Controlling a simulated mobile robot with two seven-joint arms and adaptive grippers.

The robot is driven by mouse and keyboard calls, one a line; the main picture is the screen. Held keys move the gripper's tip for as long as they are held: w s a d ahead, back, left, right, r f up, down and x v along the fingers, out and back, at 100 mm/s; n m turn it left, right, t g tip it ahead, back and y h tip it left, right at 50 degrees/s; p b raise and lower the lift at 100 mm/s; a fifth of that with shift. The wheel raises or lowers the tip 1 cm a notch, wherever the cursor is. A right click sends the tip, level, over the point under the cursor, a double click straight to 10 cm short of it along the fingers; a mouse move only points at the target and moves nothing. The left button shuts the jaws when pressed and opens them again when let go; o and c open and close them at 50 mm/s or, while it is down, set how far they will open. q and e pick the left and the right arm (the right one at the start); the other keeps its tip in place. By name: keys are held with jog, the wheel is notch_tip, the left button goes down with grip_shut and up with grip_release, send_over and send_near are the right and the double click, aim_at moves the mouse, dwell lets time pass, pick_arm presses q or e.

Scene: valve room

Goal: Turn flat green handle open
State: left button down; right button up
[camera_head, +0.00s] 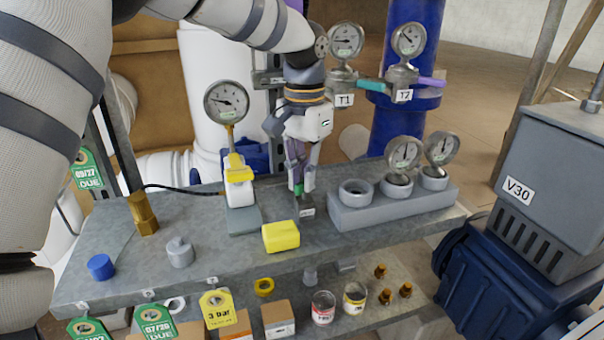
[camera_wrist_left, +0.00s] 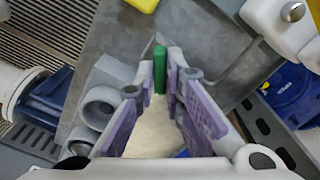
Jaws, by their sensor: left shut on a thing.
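The flat green handle (camera_head: 298,189) stands upright on a small dark grey fitting at the back of the grey bench, mostly hidden by my fingers in the head view. In the left wrist view the green handle (camera_wrist_left: 160,68) shows as a narrow green bar between the fingertips. My left gripper (camera_head: 299,182) points down from above and is shut on the green handle, its purple pads on either side of it. The gripper's fingers (camera_wrist_left: 163,85) also show in the left wrist view. My right gripper is not in view.
A yellow block (camera_head: 281,236) lies in front of the fitting. A gauge with a yellow-topped valve (camera_head: 238,185) stands left; a grey block with round sockets (camera_head: 395,206) sits close right. Gauges T1 (camera_head: 344,99) and T2 (camera_head: 402,95) are behind. The bench's front left has some clear room.

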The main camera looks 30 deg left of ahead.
pick_arm(q)
jog(key=n, duration=0.5)
jog(key=shift+w+n, duration=0.1)
jog(key=shift+n, duration=0.2)
jog(key=n, duration=0.5)
jog(key=shift+n, duration=0.5)
jog(key=c, duration=1.7)
grip_release()
notch_tip(320, 180, up, 12)
jog(key=shift+r, duration=0.1)
